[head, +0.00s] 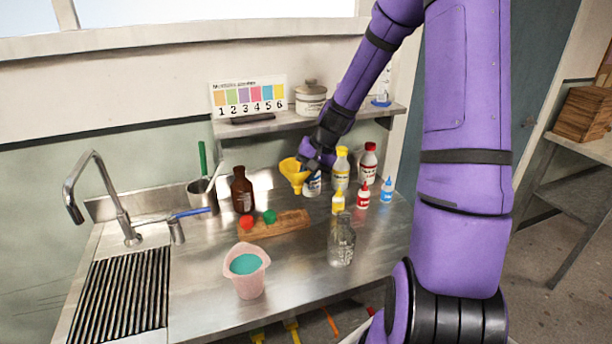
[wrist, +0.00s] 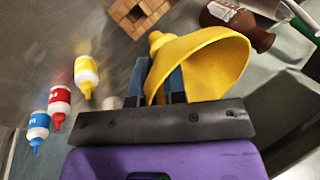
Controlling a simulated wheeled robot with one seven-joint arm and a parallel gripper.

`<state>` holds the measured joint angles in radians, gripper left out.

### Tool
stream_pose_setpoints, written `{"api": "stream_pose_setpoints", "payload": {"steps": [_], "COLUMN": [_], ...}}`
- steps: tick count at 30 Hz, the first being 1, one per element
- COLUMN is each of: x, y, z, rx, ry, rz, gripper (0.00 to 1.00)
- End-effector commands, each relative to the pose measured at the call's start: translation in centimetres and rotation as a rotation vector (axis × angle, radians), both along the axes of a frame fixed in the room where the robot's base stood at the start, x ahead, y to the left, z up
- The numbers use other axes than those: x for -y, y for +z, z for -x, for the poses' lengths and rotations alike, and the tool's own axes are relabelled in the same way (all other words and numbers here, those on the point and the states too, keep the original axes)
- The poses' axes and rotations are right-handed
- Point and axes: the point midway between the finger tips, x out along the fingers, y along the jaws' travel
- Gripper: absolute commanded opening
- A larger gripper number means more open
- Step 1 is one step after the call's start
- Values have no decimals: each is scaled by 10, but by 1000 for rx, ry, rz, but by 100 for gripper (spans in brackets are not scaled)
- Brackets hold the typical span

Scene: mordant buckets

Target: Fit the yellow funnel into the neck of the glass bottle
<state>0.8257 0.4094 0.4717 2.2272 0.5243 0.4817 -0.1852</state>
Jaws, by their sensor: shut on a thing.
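The yellow funnel (head: 293,173) is held in my gripper (head: 308,172), above the back of the steel counter. In the wrist view the funnel (wrist: 205,62) sits at the blue fingers of my gripper (wrist: 160,85), its wide mouth to the right and its spout toward the upper left. The clear glass bottle (head: 341,243) stands upright on the counter, in front and to the right of the funnel, apart from it. Its neck has nothing in it. I cannot make out the glass bottle in the wrist view.
A brown bottle (head: 243,190) stands left of the funnel, behind a wooden block (head: 290,222) with red and green pieces. A pink jug (head: 246,278) is at the front. Small yellow (head: 338,203), red (head: 363,195) and blue (head: 387,190) bottles stand behind the glass bottle. A shelf (head: 270,126) is above.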

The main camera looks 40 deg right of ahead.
Motion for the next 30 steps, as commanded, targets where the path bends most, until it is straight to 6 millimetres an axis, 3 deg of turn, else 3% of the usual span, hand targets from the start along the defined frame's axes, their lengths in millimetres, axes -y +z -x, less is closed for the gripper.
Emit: {"api": "stream_pose_setpoints", "payload": {"steps": [19,30], "x": [0,0], "y": [43,49], "z": [-1,0], "rx": [3,0], "ry": [1,1], "rz": [2,0], "gripper": [0,0]}}
